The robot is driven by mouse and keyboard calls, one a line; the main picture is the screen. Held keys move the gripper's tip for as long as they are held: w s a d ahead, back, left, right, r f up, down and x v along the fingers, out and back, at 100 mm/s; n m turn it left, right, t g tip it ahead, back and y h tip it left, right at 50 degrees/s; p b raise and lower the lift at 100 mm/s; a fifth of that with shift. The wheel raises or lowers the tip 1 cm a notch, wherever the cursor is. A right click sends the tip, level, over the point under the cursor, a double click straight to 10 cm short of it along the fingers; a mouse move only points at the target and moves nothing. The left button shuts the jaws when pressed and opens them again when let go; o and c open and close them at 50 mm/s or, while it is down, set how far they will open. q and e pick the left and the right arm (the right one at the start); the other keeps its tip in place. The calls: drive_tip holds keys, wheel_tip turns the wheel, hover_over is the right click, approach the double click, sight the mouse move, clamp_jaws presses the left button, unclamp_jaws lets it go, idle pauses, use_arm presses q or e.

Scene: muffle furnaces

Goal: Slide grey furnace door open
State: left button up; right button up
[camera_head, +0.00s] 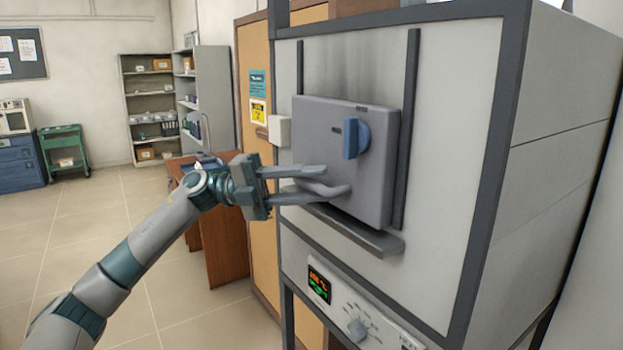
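The grey furnace door (365,125) is a square panel on the front of the furnace (452,110). It sits between two dark vertical rails, above a grey ledge (375,240), and looks closed. A grey handle (338,190) sticks out low on the door. My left gripper (322,182) is at the handle, one finger above and one below, with a gap between the fingers. I cannot tell whether they touch the handle. My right gripper is not in view.
A control panel with a lit display (319,285) and a dial (357,329) is below the door. A small white box (279,131) is at the furnace's left edge. A brown desk (222,235) stands behind my arm. The floor at left is clear.

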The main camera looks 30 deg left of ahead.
use_arm(q)
clamp_jaws()
drive_tip(key=shift+r, duration=0.15)
